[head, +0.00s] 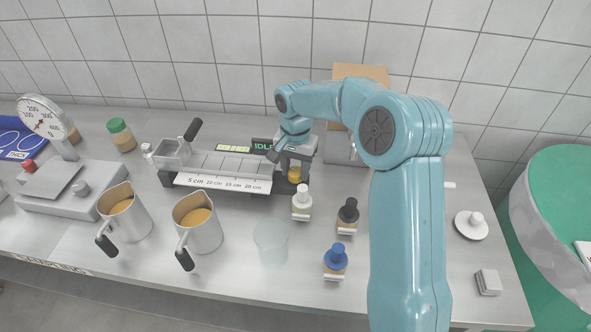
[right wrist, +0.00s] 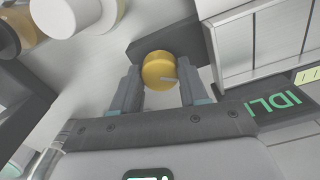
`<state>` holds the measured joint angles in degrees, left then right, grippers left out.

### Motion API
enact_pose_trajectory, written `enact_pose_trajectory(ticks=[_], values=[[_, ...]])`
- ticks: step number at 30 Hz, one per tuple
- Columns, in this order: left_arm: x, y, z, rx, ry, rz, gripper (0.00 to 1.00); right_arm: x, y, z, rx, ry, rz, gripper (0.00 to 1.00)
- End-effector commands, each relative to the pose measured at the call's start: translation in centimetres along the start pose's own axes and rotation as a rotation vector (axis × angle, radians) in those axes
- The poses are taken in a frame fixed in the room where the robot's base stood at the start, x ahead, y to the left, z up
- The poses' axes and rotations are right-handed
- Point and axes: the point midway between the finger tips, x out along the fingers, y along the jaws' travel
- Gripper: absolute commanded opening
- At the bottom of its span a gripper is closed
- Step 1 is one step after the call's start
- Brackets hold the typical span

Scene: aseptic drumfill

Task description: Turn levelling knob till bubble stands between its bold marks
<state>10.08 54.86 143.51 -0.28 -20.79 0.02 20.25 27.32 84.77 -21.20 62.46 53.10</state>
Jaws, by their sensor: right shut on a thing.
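The levelling knob is a yellow round knob (head: 294,175) at the right end of the dark-based trough device (head: 225,168) in the head view. It also shows in the right wrist view (right wrist: 158,71), with a pale pointer mark on its face. My right gripper (right wrist: 157,88) is shut on it, one finger on each side. In the head view my right gripper (head: 284,163) reaches down to the knob from behind. A yellow-green strip (head: 233,148), perhaps the bubble level, lies beside the "IDLE" display (head: 265,147); bubble and marks are too small to read. My left gripper is out of view.
Bottles with white (head: 301,203), black (head: 348,214) and blue (head: 336,259) tops stand right of and in front of the knob. A clear beaker (head: 271,243) and two metal jugs (head: 200,226) stand in front of the device. A dial scale (head: 66,180) is at left.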

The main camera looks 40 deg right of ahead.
Motion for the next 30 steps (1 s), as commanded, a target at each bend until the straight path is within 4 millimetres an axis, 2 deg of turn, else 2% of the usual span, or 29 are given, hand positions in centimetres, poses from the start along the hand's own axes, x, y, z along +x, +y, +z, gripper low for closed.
enact_pose_trajectory(ticks=[10, 26, 27, 29, 30], values=[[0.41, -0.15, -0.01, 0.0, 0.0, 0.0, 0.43, -0.09, -0.01, -0.28, 0.129, 0.009, -0.005, 0.13], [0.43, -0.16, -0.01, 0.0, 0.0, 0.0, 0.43, -0.15, 0.05, -0.32, 0.149, 0.01, -0.004, 0.13], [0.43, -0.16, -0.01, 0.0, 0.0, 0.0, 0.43, -0.15, 0.05, -0.33, 0.149, 0.01, -0.004, 0.53], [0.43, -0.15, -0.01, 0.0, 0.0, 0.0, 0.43, -0.13, 0.05, -0.29, 0.148, 0.009, -0.003, 0.69], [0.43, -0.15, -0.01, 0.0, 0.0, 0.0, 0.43, -0.12, 0.05, -0.26, 0.148, 0.008, -0.003, 0.69]])
